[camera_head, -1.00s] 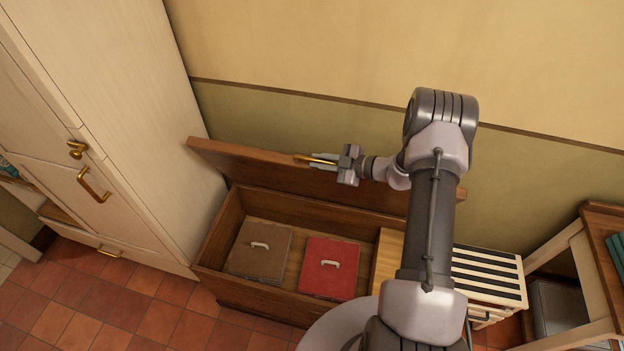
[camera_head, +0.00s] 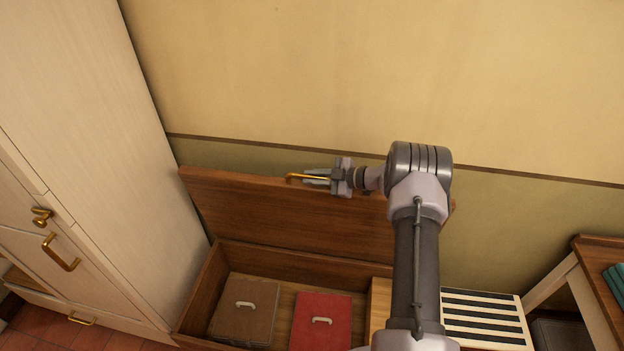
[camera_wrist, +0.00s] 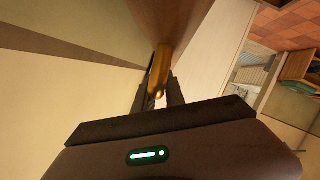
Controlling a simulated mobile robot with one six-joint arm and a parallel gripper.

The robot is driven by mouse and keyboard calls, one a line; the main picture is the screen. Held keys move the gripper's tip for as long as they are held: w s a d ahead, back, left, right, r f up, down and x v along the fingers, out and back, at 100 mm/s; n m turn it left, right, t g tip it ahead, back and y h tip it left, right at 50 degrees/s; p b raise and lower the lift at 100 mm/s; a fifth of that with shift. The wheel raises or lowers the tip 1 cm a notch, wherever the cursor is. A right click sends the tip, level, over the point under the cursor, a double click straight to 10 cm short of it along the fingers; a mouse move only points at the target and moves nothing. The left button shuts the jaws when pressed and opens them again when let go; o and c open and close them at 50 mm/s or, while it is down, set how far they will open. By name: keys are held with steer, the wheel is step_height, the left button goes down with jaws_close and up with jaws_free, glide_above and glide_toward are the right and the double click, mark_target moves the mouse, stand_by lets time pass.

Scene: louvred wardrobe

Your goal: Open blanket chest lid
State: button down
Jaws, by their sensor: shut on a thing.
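The blanket chest's brown wooden lid (camera_head: 270,218) stands raised steeply, with its inner face showing. A brass handle (camera_head: 304,177) is at its upper edge, and my gripper (camera_head: 318,177) is shut on it. In the wrist view the brass handle (camera_wrist: 159,72) lies between my gripper's dark fingers (camera_wrist: 160,90). The chest (camera_head: 206,287) is open below; inside lie a brown flat box (camera_head: 243,320) and a red flat box (camera_head: 321,331), each with a pale handle. My arm hides the lid's right part.
A pale wardrobe (camera_head: 95,130) with brass handles stands close at the left. The yellow wall (camera_head: 300,70) is behind the lid. A slatted pale unit (camera_head: 483,318) and a wooden table (camera_head: 590,255) are at the right.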

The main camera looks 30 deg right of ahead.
steer(key=c, duration=1.4)
jaws_free()
steer(key=p+v, duration=0.2)
steer(key=v, duration=1.5)
steer(key=shift+s+d+r, duration=0.1)
